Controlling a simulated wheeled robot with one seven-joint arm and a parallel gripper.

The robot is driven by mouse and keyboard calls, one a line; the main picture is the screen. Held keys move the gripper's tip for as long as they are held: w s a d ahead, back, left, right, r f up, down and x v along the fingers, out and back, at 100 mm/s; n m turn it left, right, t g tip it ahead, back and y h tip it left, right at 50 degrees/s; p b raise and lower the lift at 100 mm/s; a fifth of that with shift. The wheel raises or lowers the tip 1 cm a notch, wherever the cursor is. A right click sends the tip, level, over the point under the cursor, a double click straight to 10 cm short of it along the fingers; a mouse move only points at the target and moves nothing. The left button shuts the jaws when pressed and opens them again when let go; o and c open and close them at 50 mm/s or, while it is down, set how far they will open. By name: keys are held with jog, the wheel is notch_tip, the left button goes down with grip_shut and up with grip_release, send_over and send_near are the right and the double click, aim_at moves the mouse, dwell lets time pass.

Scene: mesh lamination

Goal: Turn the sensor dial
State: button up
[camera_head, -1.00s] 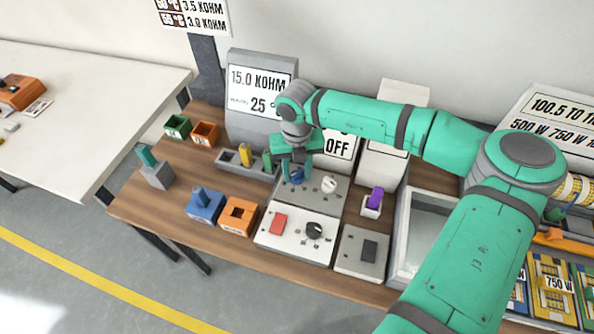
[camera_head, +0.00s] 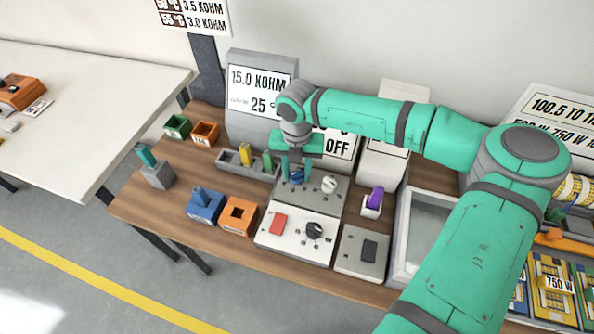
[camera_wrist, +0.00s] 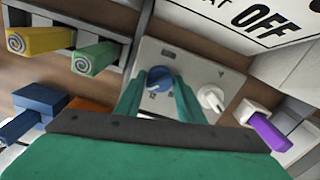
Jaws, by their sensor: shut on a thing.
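The blue sensor dial (camera_wrist: 159,79) sits on the light grey upper panel (camera_head: 313,191), left of a white knob (camera_head: 329,185). The white knob also shows in the wrist view (camera_wrist: 212,97). My green gripper (camera_head: 294,173) points down over the panel, and its fingers (camera_wrist: 158,94) are shut on the blue dial, one on each side. In the head view the dial shows only in part between the fingers. The grey display (camera_head: 262,83) behind reads 15.0 KOHM with 25 below it. A second sign (camera_head: 339,145) reads OFF.
A lower white panel (camera_head: 275,247) with a red switch (camera_head: 278,224) and a black knob (camera_head: 314,229) lies in front. A holder with a purple piece (camera_head: 375,197) stands right. A blue block (camera_head: 204,204), an orange box (camera_head: 238,216) and a rack with yellow and green pieces (camera_head: 229,156) stand left.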

aim_at(297, 172)
jog(key=o, duration=1)
notch_tip(297, 172, up, 11)
jog(key=shift+f, duration=0.1)
